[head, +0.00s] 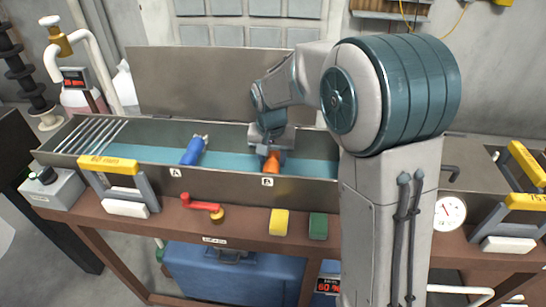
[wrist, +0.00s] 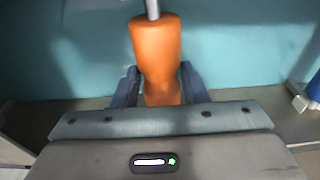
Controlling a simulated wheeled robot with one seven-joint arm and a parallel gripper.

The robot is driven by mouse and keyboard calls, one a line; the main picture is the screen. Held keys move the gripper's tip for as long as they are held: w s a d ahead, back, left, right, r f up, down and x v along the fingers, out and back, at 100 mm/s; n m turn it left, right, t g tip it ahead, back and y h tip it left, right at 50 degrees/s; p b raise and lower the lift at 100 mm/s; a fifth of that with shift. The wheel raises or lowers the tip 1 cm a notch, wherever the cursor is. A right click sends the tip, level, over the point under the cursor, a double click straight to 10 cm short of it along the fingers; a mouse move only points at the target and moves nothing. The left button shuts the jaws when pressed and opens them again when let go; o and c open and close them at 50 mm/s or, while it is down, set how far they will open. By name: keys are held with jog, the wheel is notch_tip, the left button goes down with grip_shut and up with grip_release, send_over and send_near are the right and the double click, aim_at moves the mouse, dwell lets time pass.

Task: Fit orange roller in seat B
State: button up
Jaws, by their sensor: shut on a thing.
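The orange roller (head: 272,164) is at the front wall of the blue-lined trough, just above the plate marked B (head: 267,182). In the wrist view the orange roller (wrist: 157,45) has a grey shaft end sticking out of its far end. My gripper (head: 268,150) reaches down into the trough and is shut on the roller. In the wrist view the fingers of my gripper (wrist: 160,86) press on both sides of its narrower near part. Seat B itself is hidden behind the front wall and the roller, so I cannot tell whether the roller rests in it.
A blue roller (head: 192,150) lies in the trough by plate A (head: 176,173). A red lever (head: 202,204), a yellow block (head: 280,222) and a green block (head: 318,226) sit on the front ledge. My arm hides the trough's right part.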

jog(key=shift+f, duration=0.1)
jog(key=o, duration=1.2)
jog(key=shift+o, duration=0.2)
notch_tip(320, 180, up, 14)
jog(key=s, duration=0.1)
jog(key=shift+s+a, duration=0.15)
jog(key=shift+s, duration=0.2)
jog(key=shift+f, duration=0.1)
